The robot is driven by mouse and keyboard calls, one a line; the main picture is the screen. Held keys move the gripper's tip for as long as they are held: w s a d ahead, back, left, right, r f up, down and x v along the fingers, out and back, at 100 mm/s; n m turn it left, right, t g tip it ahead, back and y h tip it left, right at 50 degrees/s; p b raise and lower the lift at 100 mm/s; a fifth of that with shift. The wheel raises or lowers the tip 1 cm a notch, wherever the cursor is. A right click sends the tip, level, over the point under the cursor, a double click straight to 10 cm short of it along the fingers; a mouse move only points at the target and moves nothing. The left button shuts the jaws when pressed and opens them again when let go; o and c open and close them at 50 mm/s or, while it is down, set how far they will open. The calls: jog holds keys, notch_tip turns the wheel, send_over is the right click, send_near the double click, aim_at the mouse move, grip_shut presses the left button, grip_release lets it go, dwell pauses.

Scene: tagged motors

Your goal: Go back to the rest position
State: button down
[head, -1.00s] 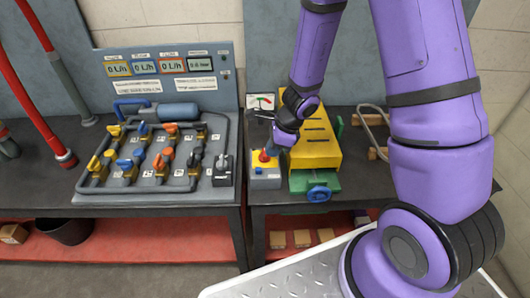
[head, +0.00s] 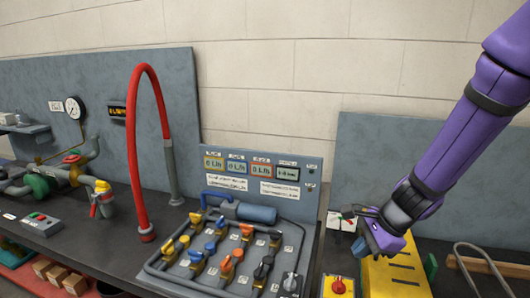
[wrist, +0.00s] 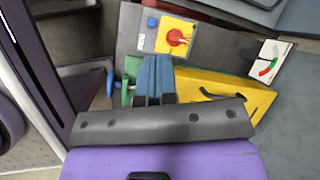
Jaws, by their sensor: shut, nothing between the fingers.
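The purple arm comes in from the upper right. The yellow box (head: 398,278) with dark slots lies below the gripper. The small yellow switch box with a red knob (head: 338,287) stands left of it and also shows in the wrist view (wrist: 176,38). The gripper looks clear of both.
The valve panel (head: 275,214) with several coloured handles stands left of the switch box. A gauge card (head: 341,220) sits near the gripper. A bent metal loop (head: 485,262) stands at the right. The space above the benches is open.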

jog(key=s+d+r+n+t, duration=0.1)
jog(key=s+r+n, duration=0.2)
jog(key=r+n, duration=0.3)
jog(key=s+r+n, duration=0.3)
jog(key=s+r, duration=0.1)
jog(key=r, duration=0.4)
jog(key=s+d+r+n+t+h, duration=0.2)
jog(key=s+d+r+n+h, duration=0.3)
jog(key=s+r, duration=0.4)
jog(key=s+d+n, duration=0.1)
jog(key=s+n, duration=0.1)
jog(key=shift+d+n, duration=0.2)
jog(key=shift+n, duration=0.1)
jog(key=c, duration=1.8)
grip_release()
